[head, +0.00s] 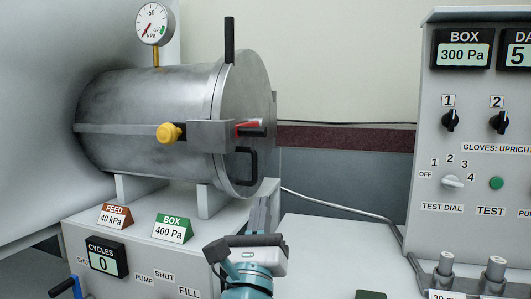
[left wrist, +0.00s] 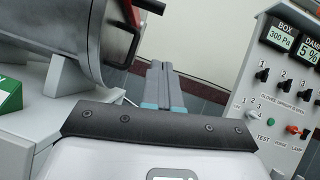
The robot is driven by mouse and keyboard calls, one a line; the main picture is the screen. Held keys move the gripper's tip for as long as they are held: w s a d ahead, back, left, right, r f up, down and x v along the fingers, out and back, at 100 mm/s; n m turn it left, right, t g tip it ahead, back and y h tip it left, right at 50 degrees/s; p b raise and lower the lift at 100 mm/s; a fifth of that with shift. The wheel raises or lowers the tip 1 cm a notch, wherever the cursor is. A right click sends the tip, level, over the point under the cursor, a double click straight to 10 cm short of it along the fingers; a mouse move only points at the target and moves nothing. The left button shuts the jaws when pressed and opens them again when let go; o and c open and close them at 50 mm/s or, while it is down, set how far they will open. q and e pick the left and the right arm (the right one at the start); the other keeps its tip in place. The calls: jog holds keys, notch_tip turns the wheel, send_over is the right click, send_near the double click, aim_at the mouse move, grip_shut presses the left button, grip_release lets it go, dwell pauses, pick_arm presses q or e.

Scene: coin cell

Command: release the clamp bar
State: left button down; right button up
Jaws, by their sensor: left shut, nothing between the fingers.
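A steel chamber (head: 150,100) lies on its side at the left, with a round door (head: 245,85) on its right end. A black upright bar (head: 229,40) stands at the door's top edge. A red-tipped lever (head: 249,123) and a black D-shaped handle (head: 246,166) are on the door side. No part is labelled as the clamp bar, so I cannot tell for sure which it is. My left gripper (head: 264,209) is shut and empty, below and apart from the D-shaped handle. Its closed fingers (left wrist: 164,84) show in the left wrist view. My right gripper is not in view.
A yellow knob (head: 169,133) sticks out from the chamber's front. A pressure gauge (head: 154,23) stands on top. Signs and a cycle counter (head: 104,257) are on the stand. A control panel (head: 470,150) with dials is at the right.

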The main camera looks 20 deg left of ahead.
aim_at(259, 129)
pick_arm(q)
jog(key=s+r+p+x, duration=0.1)
jog(key=r+p+x, duration=0.1)
jog(key=x, duration=1)
jog(key=shift+a+r+p, duration=0.25)
jog(key=shift+a+p, duration=0.05)
jog(key=shift+p, duration=0.5)
jog(key=shift+r, duration=0.1)
